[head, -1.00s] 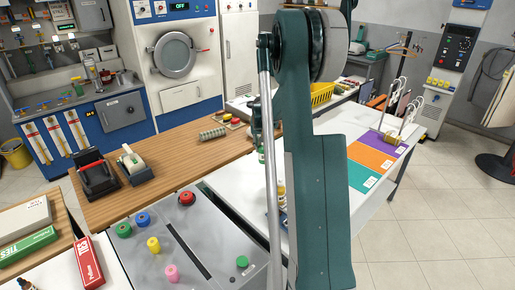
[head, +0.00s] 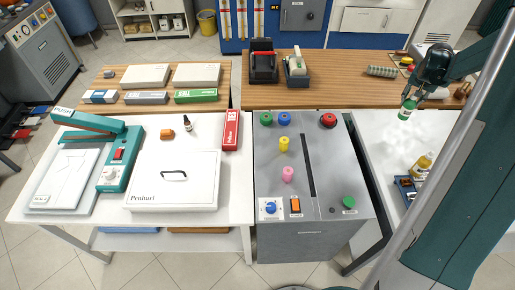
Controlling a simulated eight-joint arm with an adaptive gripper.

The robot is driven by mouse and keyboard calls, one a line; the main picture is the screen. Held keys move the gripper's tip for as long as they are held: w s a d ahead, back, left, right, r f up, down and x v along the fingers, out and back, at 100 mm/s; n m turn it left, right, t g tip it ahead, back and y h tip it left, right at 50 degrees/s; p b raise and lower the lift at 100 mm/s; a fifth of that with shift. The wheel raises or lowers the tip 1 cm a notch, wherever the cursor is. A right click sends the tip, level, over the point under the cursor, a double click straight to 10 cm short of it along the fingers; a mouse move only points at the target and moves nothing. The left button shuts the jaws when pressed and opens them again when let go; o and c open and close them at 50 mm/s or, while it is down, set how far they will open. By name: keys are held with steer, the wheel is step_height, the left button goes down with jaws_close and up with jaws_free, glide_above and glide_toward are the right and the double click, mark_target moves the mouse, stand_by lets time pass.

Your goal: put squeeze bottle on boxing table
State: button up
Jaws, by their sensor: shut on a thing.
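My gripper (head: 418,88) is at the upper right of the head view, shut on a small green and white bottle (head: 407,111), which looks like the squeeze bottle. The bottle hangs below the fingers, above or near a white table (head: 378,143) at the right; its exact height is hard to tell. Another white table (head: 242,208) at the left, likely the boxing table, carries a white box (head: 174,193) with a black handle, a teal press (head: 118,165), a red box (head: 231,130) and a small dark bottle (head: 188,124).
A grey control console (head: 330,227) with coloured knobs stands between the two white tables. A wooden counter (head: 350,92) runs behind. Several flat boxes lie on the left wooden counter (head: 110,77). A yellow-capped bottle (head: 423,163) stands at the right. The left table has bare room near its right edge.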

steer(key=w+a+n+y, duration=0.15)
steer(key=w+a, duration=0.35)
steer(key=a, duration=0.8)
steer(key=w+a+n, duration=0.3)
steer(key=w+a, duration=0.2)
steer(key=a, duration=0.7)
steer(key=w+a+n+y, duration=0.25)
steer(key=a+n, duration=0.25)
steer(key=a, duration=2.4)
steer(key=s+a+n+y, duration=0.1)
steer(key=s+a+n, duration=0.15)
steer(key=a, duration=1.15)
steer(key=s+a+n, duration=0.2)
steer(key=s+a, duration=0.2)
steer(key=a, duration=1)
steer(key=s+a+n, duration=0.1)
steer(key=s+a, duration=0.3)
steer(key=a, duration=0.3)
steer(key=s+a+n+y, duration=0.1)
steer(key=s+a, duration=0.3)
steer(key=a, duration=0.4)
steer(key=s+a+n+g, duration=0.1)
steer(key=s+a+n, duration=0.2)
steer(key=a, duration=0.5)
steer(key=shift+s+r+y+p, duration=0.15)
steer(key=shift+s+y+p, duration=0.2)
steer(key=shift+s, duration=0.55)
steer(key=shift+a, duration=0.1)
step_height(320, 180, down, 6)
steer(key=shift+b, duration=0.3)
